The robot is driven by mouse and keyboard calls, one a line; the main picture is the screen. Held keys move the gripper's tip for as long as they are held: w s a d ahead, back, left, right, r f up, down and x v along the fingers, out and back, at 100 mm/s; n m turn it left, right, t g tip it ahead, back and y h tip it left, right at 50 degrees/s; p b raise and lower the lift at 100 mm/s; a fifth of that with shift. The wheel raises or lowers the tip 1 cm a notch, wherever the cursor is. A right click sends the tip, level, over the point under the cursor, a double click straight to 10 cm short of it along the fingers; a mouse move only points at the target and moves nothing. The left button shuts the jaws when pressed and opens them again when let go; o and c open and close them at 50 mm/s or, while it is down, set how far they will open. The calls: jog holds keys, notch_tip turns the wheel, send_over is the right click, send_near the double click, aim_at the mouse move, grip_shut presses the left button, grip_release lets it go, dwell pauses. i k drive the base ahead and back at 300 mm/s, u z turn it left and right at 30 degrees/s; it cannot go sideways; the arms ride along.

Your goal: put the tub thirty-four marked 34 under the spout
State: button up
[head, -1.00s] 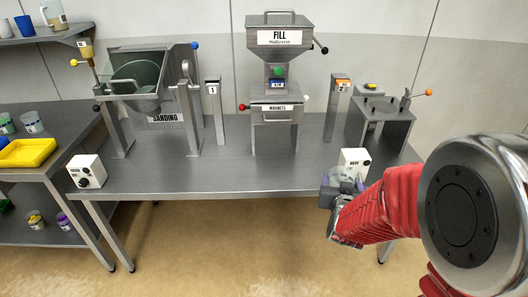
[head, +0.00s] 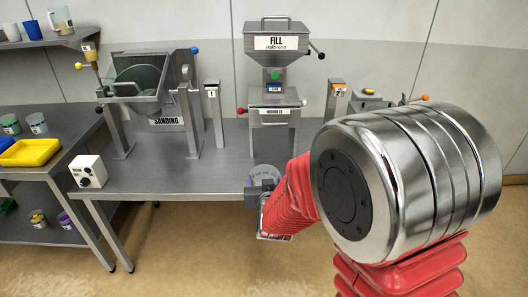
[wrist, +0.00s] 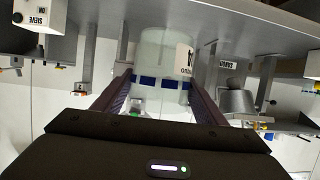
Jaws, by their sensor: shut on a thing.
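My gripper (head: 259,188) is at the front edge of the workbench, in front of the filling machine (head: 275,45). It is shut on a clear tub (head: 266,172), seen from above as a pale round shape. In the wrist view the tub (wrist: 163,48) stands between the two dark fingers, with blue bands and a white label turned partly away. I cannot read its number. The spout is the narrow part (head: 274,75) below the FILL hopper, near a green knob. A magnets drawer (head: 275,117) sits beneath it.
The workbench (head: 180,178) is clear at front left, apart from a white control box (head: 88,171). The sanding machine (head: 150,85) stands at back left. A side table holds a yellow tray (head: 30,152). My arm hides the bench's right side.

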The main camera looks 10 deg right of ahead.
aim_at(272, 147)
jog(key=z, duration=0.05)
jog(key=i, duration=0.15)
jog(key=u, duration=0.9)
jog(key=k, duration=0.65)
jog(key=u, duration=0.45)
jog(key=i, duration=1.7)
jog(key=z, duration=0.45)
